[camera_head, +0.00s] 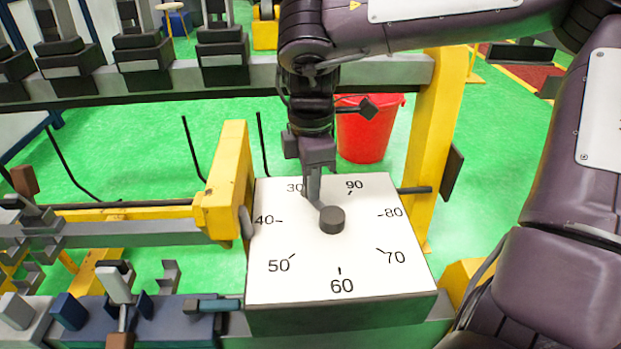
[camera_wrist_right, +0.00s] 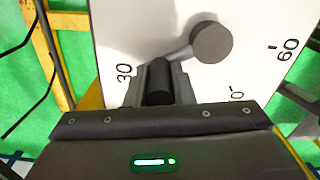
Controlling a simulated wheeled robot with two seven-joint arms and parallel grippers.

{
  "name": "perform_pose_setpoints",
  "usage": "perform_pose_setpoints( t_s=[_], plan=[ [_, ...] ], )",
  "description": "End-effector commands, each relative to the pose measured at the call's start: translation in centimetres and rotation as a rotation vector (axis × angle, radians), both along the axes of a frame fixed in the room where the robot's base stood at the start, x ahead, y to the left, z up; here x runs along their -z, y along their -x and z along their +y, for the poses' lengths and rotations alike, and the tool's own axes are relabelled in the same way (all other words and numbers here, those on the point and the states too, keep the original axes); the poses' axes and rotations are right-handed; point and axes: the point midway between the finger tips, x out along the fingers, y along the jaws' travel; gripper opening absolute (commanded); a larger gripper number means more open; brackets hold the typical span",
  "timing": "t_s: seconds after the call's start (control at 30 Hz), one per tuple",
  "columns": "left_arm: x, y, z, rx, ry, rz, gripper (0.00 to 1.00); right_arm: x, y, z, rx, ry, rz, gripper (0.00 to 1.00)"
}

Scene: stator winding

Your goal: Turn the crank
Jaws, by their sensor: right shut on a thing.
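A white square dial (camera_head: 310,265) with numbers from 30 to 90 lies face up in the middle of the head view. The crank's dark round hub (camera_head: 332,220) stands near its centre and shows in the wrist view (camera_wrist_right: 212,42). A short grey crank arm (camera_wrist_right: 180,56) joins the hub to a dark cylindrical handle (camera_wrist_right: 158,82). My right gripper (camera_head: 313,187) points down over the dial's far edge, near the 30, and is shut on the handle. In the head view the fingers hide the handle. My left gripper is not in view.
A yellow post (camera_head: 227,180) stands left of the dial and a yellow frame leg (camera_head: 432,140) right of it. A red bucket (camera_head: 366,130) is on the green floor behind. A dark horizontal rail (camera_head: 190,85) crosses behind the dial. Grey and blue fixtures (camera_head: 165,310) fill the lower left.

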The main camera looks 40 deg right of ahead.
Motion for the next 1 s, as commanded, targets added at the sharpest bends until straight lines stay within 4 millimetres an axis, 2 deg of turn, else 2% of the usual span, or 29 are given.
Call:
perform_pose_setpoints(
  t_s=[0.03, 0.2, 0.53, 0.9, 1.0],
  plan=[
    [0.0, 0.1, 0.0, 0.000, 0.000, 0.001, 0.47, -0.2, -0.1, 0.0, 0.002, 0.000, -0.004, 0.23],
    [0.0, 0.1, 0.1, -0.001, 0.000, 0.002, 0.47, -0.1, -0.1, 0.0, 0.001, 0.000, -0.003, 0.43],
    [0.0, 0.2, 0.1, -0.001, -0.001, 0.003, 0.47, -0.6, -0.1, 0.0, -0.001, 0.002, -0.004, 0.43],
    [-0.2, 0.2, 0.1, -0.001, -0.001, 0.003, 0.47, -6.4, -0.1, -0.1, 0.002, 0.003, -0.005, 0.43],
    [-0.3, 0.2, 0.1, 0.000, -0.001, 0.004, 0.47, -7.4, -0.1, -0.1, 0.000, 0.002, -0.004, 0.43]
  ],
)
